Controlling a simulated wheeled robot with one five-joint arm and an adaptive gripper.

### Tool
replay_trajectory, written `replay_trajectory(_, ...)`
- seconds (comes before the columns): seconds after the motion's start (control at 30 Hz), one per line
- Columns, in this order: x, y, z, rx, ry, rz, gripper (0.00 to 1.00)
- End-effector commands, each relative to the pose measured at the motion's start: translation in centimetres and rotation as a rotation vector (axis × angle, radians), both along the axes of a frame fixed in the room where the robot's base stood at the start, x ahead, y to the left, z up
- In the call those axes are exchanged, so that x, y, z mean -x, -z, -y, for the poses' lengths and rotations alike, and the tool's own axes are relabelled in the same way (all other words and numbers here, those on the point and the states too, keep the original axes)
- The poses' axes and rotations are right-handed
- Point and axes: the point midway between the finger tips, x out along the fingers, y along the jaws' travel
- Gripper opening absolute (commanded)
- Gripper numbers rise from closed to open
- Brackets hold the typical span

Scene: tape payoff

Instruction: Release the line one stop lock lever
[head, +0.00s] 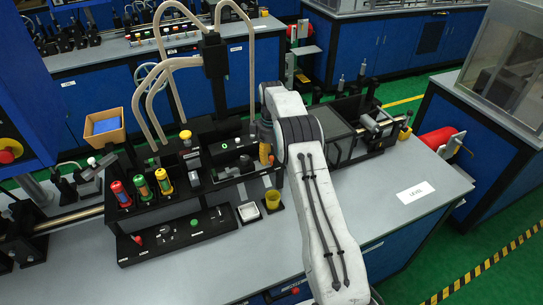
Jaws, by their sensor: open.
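I cannot tell for certain which part is the line one stop lock lever. A small lever-like part with a pale knob (92,161) stands at the left of the bench. Upright red (121,194), green (143,187) and yellow (163,181) cylinders stand in a black rack right of it. A low black panel (170,236) with red and green buttons lies in front. My pale arm reaches from the bottom edge up over the bench. Its bent joint is above the black fixtures right of the rack.
The grey bench top (375,210) is clear at right, around a white label (415,192). Curved pale tubes (167,75) rise behind the rack. A yellow cup (272,199) stands near the arm. A red cylinder (437,141) sits beyond the bench's right end. A glazed cabinet (515,75) stands farther right.

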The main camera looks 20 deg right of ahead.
Motion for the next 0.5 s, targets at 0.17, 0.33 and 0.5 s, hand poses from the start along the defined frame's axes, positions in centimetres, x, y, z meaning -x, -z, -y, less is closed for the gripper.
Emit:
replay_trajectory(0.17,0.03,0.73,-0.01,0.0,0.0,0.0,0.42)
replay_trajectory(0.33,0.03,0.89,-0.01,0.0,0.0,0.0,0.42)
replay_trajectory(0.5,0.03,0.87,-0.01,0.0,0.0,0.0,0.42)
